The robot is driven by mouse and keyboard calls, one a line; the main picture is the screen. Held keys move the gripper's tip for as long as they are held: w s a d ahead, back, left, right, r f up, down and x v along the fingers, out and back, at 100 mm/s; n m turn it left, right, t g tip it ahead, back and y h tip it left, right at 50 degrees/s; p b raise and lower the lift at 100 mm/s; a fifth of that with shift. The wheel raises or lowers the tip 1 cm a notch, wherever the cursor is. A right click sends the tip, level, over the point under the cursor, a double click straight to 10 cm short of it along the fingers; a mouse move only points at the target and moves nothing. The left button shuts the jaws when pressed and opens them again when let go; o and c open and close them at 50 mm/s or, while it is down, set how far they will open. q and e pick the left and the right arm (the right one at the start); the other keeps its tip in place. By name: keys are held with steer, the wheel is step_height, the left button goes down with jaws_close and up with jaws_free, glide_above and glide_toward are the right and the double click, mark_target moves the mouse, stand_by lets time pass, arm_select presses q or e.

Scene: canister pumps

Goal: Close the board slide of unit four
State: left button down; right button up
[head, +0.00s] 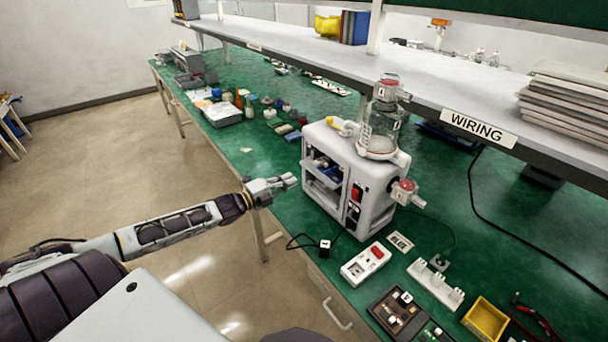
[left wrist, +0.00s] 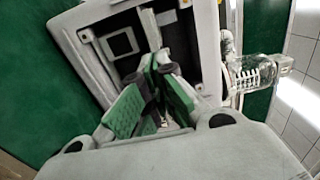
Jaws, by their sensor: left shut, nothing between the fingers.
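The white canister pump unit (head: 372,200) stands on the green bench, with a clear jar (head: 380,128) on top. Its left side is open and shows shelves and dark compartments. A light grey slide-like panel (head: 322,192) sits low in that opening; how far it sticks out is hard to tell. My left gripper (head: 291,180) is shut and empty, just left of the opening. In the left wrist view its green-padded fingers (left wrist: 159,68) point at the unit's dark interior (left wrist: 125,50); contact cannot be told. My right gripper is not in view.
A white switch box (head: 365,263), a power strip (head: 435,285) and a yellow tray (head: 486,319) lie in front of the unit. A shelf (head: 440,84) marked WIRING overhangs behind it. Bottles and small parts crowd the bench farther left. Floor space left of the bench is free.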

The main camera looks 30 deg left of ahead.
mark_target(311, 170)
arm_select(q)
steer(key=shift+x, duration=2.7)
steer(key=shift+w+d, duration=0.25)
steer(key=shift+w, duration=0.3)
steer(key=shift+w+d, duration=0.1)
steer(key=shift+w, duration=0.05)
